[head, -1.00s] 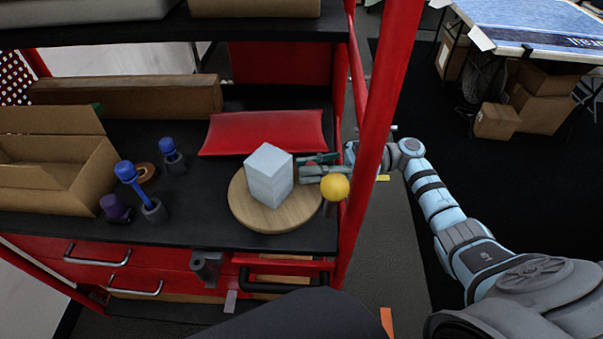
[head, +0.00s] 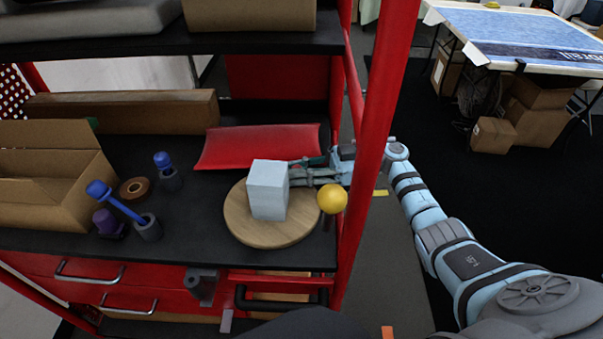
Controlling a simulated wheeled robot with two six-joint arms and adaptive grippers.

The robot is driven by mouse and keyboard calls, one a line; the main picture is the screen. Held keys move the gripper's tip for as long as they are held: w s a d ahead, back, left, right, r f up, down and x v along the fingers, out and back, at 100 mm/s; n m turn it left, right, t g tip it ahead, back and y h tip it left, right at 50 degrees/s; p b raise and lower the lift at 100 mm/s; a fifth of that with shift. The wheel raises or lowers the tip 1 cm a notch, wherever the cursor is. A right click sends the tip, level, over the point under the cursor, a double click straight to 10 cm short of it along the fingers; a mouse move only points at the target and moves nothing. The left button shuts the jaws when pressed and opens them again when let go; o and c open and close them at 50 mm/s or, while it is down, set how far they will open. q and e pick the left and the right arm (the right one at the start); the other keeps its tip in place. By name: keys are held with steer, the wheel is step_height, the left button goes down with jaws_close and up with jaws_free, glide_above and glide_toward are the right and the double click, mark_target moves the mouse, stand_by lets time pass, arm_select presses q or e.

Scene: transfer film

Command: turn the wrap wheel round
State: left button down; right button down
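The wrap wheel is a round pale wooden disc (head: 247,228) on the black bench top of the red rack. A pale blue-white block (head: 268,190) stands upright on it. A yellow ball knob (head: 332,199) on a short post is at the disc's right edge. My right gripper (head: 294,171) reaches in from the right, past the red post, behind the knob and over the disc. Its fingers look apart, with tips at the block's right side; I cannot tell if they touch it. My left gripper is not in view.
The red rack post (head: 372,150) stands close in front of my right wrist. A red curved panel (head: 260,147) lies behind the disc. Blue-handled tools (head: 115,199), a brown roll (head: 134,190) and an open cardboard box (head: 55,190) are left. An upper shelf (head: 165,47) hangs above.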

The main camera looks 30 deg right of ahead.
steer(key=shift+w+a, duration=0.15)
steer(key=shift+w, duration=0.2)
steer(key=shift+w+a, duration=0.1)
steer(key=shift+w, duration=0.05)
stand_by(0.4)
steer(key=c, duration=1.4)
jaws_free()
steer(key=v, duration=1.2)
